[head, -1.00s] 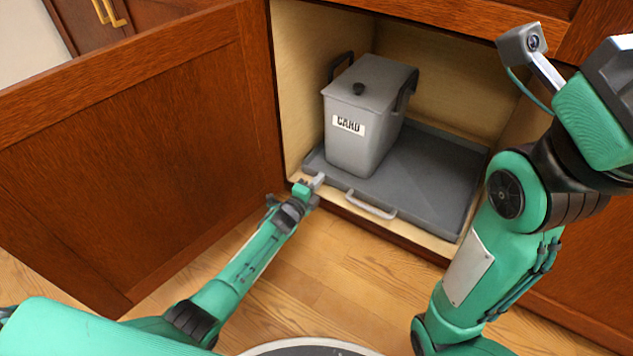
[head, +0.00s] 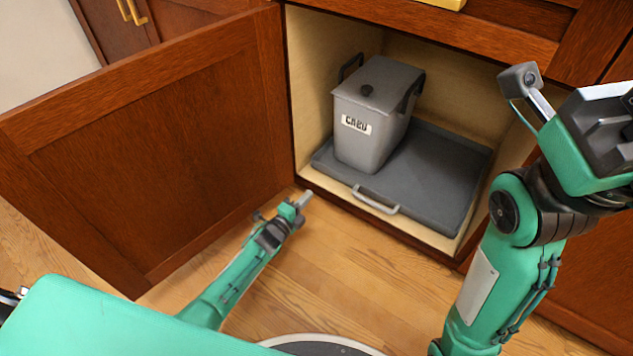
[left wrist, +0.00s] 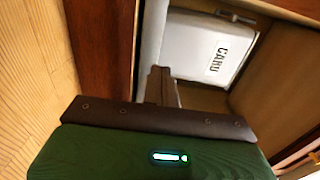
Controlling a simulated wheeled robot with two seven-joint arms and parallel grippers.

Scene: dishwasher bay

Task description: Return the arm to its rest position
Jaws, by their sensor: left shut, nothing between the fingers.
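My left gripper (head: 301,202) is shut and empty. In the head view it is low over the floor in front of the open cabinet, apart from the grey pull-out tray (head: 455,180) and its handle (head: 375,200). In the left wrist view the shut fingers (left wrist: 160,86) point toward the cabinet opening. My right arm is folded up at the right of the head view; its gripper jaws cannot be made out clearly. A grey lidded bin (head: 368,125) labelled CARD stands upright on the tray inside the cabinet; its labelled face also shows in the left wrist view (left wrist: 205,55).
The cabinet door (head: 160,150) stands wide open at the left of my left arm. The cabinet's front edge lies just beyond the gripper. Wooden floor (head: 320,265) is clear between my arms. A drawer front (head: 420,30) is above the opening.

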